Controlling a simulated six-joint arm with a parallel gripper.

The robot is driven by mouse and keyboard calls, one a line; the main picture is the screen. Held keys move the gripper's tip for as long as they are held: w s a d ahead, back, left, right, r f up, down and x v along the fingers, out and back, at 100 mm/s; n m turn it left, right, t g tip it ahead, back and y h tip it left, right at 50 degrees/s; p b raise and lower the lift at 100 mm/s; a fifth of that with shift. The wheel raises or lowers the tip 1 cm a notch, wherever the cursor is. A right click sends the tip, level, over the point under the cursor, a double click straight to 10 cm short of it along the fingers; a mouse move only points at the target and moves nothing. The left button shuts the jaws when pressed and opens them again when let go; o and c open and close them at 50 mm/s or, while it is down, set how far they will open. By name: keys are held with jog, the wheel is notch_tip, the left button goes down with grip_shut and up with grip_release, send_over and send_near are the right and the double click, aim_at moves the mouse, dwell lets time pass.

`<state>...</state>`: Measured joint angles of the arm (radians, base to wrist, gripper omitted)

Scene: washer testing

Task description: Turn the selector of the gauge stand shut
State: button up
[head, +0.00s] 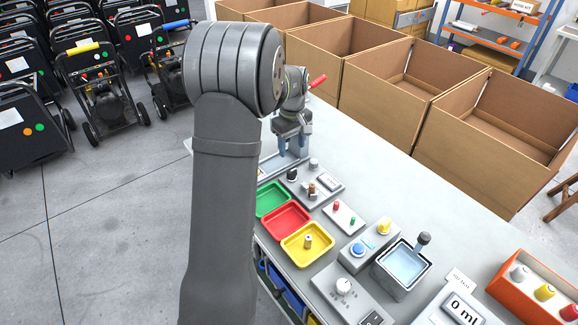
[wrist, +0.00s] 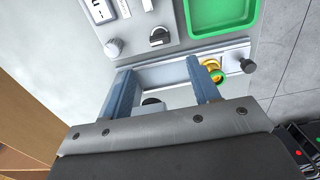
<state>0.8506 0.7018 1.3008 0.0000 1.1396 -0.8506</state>
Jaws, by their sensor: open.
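The gauge stand (head: 318,192) is a grey panel on the bench, below and to the right of my gripper (head: 293,146) in the head view. Its black selector knob (head: 292,174) also shows in the wrist view (wrist: 159,37), with a pale bar across its face. A plain grey knob (wrist: 114,47) sits to its left, with a white display (wrist: 100,11) above. My gripper (wrist: 160,72) is open, its blue-grey fingers apart and not touching the selector, which lies just beyond the fingertips in the picture. Height above the panel is hard to tell.
Between the fingers runs a grey rail (wrist: 160,75). A brass and green fitting (wrist: 213,68) is close by the right finger, with a black knob (wrist: 248,66) beyond. Green (head: 272,198), red (head: 284,222) and yellow (head: 290,250) trays line the bench's left edge. Open cartons (head: 375,100) stand behind.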

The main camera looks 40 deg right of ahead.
aim_at(292, 170)
notch_tip(292, 170, down, 10)
jog(key=shift+f, duration=0.15)
dwell(0.3)
jog(key=c, duration=1)
